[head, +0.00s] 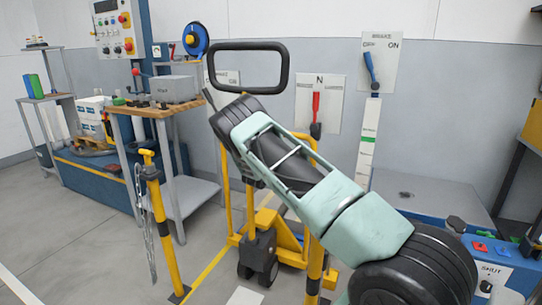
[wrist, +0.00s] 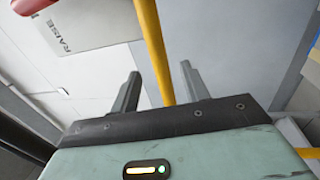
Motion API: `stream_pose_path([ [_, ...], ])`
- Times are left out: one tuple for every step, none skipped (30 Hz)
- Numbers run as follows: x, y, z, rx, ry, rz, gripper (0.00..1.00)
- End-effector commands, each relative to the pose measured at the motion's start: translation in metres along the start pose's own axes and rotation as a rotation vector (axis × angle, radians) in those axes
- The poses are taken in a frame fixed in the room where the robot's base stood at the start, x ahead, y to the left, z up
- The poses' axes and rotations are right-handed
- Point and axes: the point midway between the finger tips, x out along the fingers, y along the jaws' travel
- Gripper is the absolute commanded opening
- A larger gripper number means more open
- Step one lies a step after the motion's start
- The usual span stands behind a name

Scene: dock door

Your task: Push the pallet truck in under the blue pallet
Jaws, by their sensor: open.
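The pallet truck (head: 287,240) is yellow, with dark wheels low in front and a black loop handle (head: 249,46) standing up at the back. My own arm crosses in front of it and hides much of its middle. My gripper (wrist: 160,70) is open in the wrist view, and its end is hidden behind my arm in the head view. A yellow bar (wrist: 152,40) shows between and beyond the fingers; I cannot tell whether they touch it. I cannot make out a blue pallet for certain; a low blue platform (head: 82,182) stands at the left.
A yellow post (head: 160,215) with a chain stands left of the truck. A workbench (head: 160,110) is behind it. A red-lever panel (head: 305,100) and a brake panel (head: 381,62) are on the wall. A blue control box (head: 490,270) is at right. Floor at lower left is clear.

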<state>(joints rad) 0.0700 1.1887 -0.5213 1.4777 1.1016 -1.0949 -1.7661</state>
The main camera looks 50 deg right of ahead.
Motion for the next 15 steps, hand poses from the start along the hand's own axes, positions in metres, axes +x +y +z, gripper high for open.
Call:
stream_pose_path([
  [-0.014,0.001,-0.001,-0.001,0.002,-0.001,0.46],
  [-0.021,0.001,-0.001,0.000,0.002,-0.002,0.46],
  [-0.030,0.001,-0.001,0.000,0.001,-0.002,0.46],
  [-0.037,0.001,-0.001,-0.001,0.002,-0.002,0.46],
  [-0.043,0.001,-0.001,0.000,0.002,-0.002,0.46],
  [-0.051,0.001,-0.001,0.000,0.002,-0.001,0.46],
  [-0.057,0.001,-0.001,0.000,0.002,-0.001,0.46],
  [-0.062,0.001,0.000,-0.001,0.001,-0.002,0.46],
  [-0.069,0.001,0.000,-0.001,0.001,0.000,0.46],
  [-0.073,0.001,0.000,0.000,0.001,0.000,0.46],
  [-0.077,0.000,0.000,0.000,0.001,-0.001,0.46],
  [-0.081,0.000,0.000,0.001,0.000,-0.001,0.46],
  [-0.084,0.000,0.000,0.001,0.000,-0.001,0.46],
  [-0.086,0.000,0.000,0.001,-0.001,0.000,0.46],
  [-0.089,0.000,0.000,0.001,-0.001,0.000,0.46],
])
